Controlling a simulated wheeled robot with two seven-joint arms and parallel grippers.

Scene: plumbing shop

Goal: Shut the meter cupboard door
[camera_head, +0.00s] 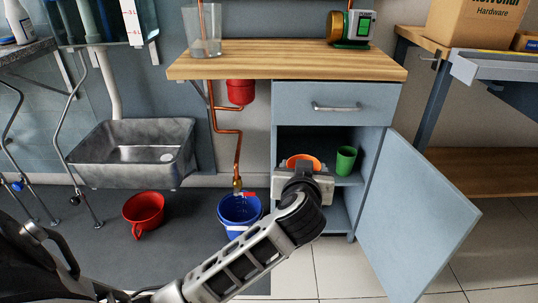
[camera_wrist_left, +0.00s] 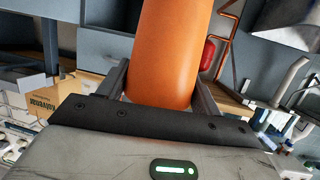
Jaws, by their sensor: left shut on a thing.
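The grey meter cupboard (camera_head: 335,103) stands under the right end of the wooden worktop. Its door (camera_head: 418,218) stands wide open, swung out to the right, and the inside shows. My left gripper (camera_head: 303,172) is in front of the cupboard opening. It is shut on a smooth orange object (camera_wrist_left: 168,50), which sits between its two fingers in the left wrist view. The orange object also shows just beyond the gripper in the head view (camera_head: 303,160), partly hidden by it. A green cup (camera_head: 346,160) stands on the cupboard's shelf. My right gripper is not in view.
A blue bucket (camera_head: 240,211) stands on the floor left of the cupboard, under a copper pipe. A red pot (camera_head: 144,210) is further left, near a metal sink (camera_head: 135,150). A workbench (camera_head: 500,66) stands behind the door on the right. Tiled floor in front is clear.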

